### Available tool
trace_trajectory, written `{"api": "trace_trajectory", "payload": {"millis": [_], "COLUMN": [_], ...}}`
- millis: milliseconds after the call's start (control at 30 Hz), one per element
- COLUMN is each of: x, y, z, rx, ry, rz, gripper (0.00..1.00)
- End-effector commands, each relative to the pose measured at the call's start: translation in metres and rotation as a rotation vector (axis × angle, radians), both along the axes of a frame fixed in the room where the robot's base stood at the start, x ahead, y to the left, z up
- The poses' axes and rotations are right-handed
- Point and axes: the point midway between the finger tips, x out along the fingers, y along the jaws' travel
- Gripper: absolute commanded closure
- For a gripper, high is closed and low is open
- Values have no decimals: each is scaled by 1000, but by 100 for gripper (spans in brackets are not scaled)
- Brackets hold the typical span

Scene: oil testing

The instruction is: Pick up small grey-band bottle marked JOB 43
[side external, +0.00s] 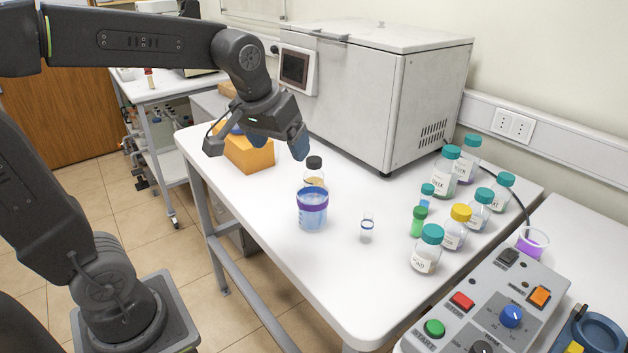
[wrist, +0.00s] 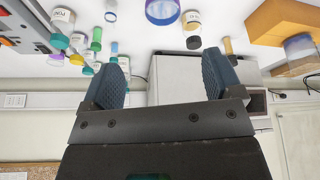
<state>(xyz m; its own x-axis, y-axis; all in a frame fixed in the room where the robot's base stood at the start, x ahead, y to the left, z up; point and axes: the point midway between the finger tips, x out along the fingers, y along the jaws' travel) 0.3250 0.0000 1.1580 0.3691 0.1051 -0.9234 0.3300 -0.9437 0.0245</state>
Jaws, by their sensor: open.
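No label reading JOB 43 and no grey band is legible, so I cannot tell which bottle is the named one. A small black-capped bottle (side external: 314,172) with tan contents stands behind the purple-banded beaker of blue liquid (side external: 312,212). A labelled dark-capped bottle (wrist: 191,20) shows near the beaker (wrist: 162,10) in the wrist view. Teal-capped bottles (side external: 426,254) and a yellow-capped bottle (side external: 455,232) stand to the right. My gripper (side external: 257,146) is open and empty, above the table, left of the black-capped bottle; its two fingers (wrist: 164,78) are wide apart in the wrist view.
An orange box (side external: 250,156) sits behind my gripper. A large white machine (side external: 385,95) fills the back of the table. A small clear vessel (side external: 367,228) and a green bottle (side external: 418,222) stand near the middle. A button panel (side external: 487,310) is at front right. The front left tabletop is clear.

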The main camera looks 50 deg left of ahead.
Motion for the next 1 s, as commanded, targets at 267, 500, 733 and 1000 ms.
{"api": "trace_trajectory", "payload": {"millis": [267, 500, 733, 1000], "x": [104, 143, 151, 162], "y": [65, 98, 107, 116], "z": [-25, -48, -73, -119], "rx": [-21, -28, -28, -28], "ry": [71, 92, 98, 97], "rz": [285, 413, 429, 426], "gripper": [15, 15, 15, 15]}}
